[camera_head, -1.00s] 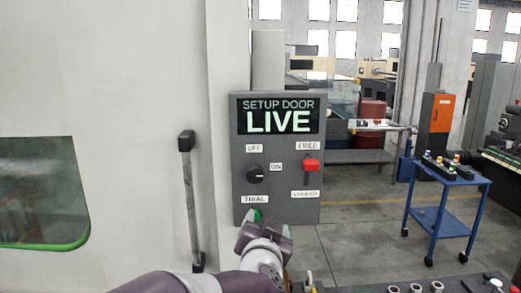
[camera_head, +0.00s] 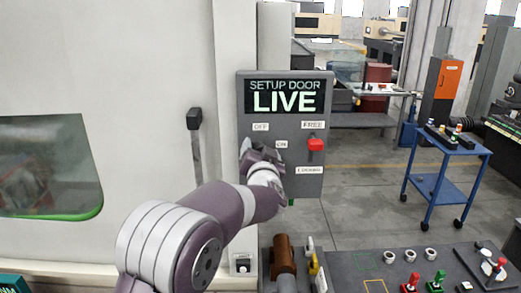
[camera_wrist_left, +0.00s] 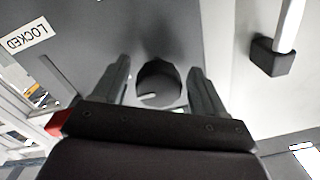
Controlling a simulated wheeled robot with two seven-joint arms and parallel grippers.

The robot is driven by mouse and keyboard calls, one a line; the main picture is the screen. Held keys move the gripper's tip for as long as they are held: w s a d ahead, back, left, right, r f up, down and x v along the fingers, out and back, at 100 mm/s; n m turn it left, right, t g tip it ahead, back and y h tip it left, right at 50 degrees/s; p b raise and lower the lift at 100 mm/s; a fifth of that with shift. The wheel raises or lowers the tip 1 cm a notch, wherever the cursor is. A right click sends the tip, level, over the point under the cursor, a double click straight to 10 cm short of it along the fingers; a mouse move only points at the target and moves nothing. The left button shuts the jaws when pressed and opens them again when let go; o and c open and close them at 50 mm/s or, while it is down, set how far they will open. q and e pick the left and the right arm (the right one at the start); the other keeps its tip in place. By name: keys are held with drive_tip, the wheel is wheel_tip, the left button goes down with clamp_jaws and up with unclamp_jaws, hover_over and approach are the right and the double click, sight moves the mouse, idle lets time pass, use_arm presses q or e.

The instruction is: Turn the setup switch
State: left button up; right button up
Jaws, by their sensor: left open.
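The control panel (camera_head: 246,100) is a grey box on the machine wall. Its screen (camera_head: 288,97) reads "SETUP DOOR LIVE". The setup switch, a round black knob (camera_wrist_left: 158,82) with a pale pointer line, shows in the left wrist view between the fingers of my left gripper (camera_wrist_left: 158,88). The fingers are open, one on each side of the knob; I cannot tell whether they touch it. In the head view my left gripper (camera_head: 262,152) covers the knob, between the "OFF" and "ON" labels. A red lever (camera_head: 316,145) sits between "FREE" and "LOCKED". My right gripper is not in view.
A black door handle (camera_head: 195,120) is on the white machine wall left of the panel. A dark bench (camera_head: 345,265) with several small parts lies below. A blue cart (camera_head: 447,150) stands at the right, with open floor between.

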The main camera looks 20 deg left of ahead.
use_arm(q)
drive_tip(key=shift+w+d, duration=0.1)
drive_tip(key=c, duration=0.4)
drive_tip(key=shift+f, duration=0.1)
drive_tip(key=c, duration=0.7)
drive_tip(key=shift+o, duration=0.2)
